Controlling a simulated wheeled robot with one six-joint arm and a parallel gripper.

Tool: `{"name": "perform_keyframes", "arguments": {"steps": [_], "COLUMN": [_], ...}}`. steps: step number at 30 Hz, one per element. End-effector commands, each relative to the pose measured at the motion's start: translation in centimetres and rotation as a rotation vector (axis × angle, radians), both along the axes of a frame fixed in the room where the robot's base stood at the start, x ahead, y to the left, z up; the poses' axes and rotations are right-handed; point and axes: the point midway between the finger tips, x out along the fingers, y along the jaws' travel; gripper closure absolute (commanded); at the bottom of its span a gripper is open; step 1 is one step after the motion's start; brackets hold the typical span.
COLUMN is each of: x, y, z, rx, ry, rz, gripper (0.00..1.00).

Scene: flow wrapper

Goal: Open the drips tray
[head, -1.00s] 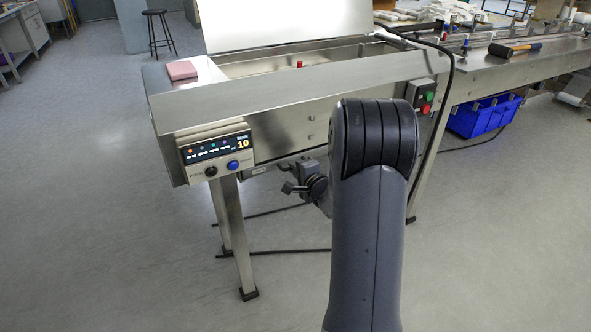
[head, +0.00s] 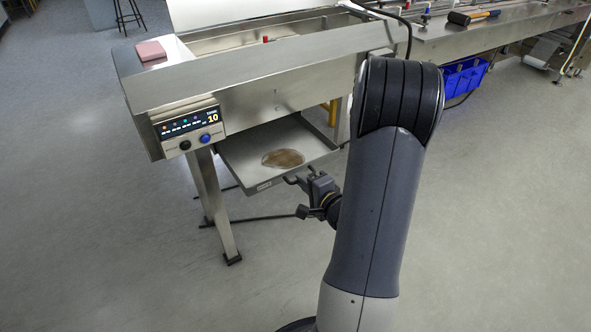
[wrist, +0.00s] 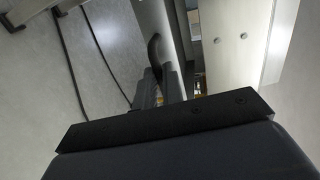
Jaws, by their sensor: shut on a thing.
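The drips tray (head: 235,158) is a shallow metal tray pulled out from under the steel machine in the head view. A brownish puddle (head: 284,158) lies on its floor. My gripper (head: 296,181) is at the tray's front edge, near its right part, and is shut on the tray's front. In the wrist view the dark gripper body fills the bottom, and the fingers (wrist: 160,88) are seen only partly, so the grip itself is hidden.
The machine's control box (head: 187,129) hangs left of the tray, above a steel leg (head: 213,200). A pink sponge-like block (head: 150,50) lies on top. A blue crate (head: 463,77) is under the conveyor at right. The floor in front is free.

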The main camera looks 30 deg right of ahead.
Motion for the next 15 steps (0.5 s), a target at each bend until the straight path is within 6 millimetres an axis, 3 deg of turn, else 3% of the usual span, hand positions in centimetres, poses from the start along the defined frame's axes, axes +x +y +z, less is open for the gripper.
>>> {"name": "perform_keyframes", "arguments": {"steps": [15], "x": [-0.82], "y": [-0.05], "z": [-0.05], "rx": [0.000], "ry": [0.001], "rz": [0.000], "gripper": [1.00]}}
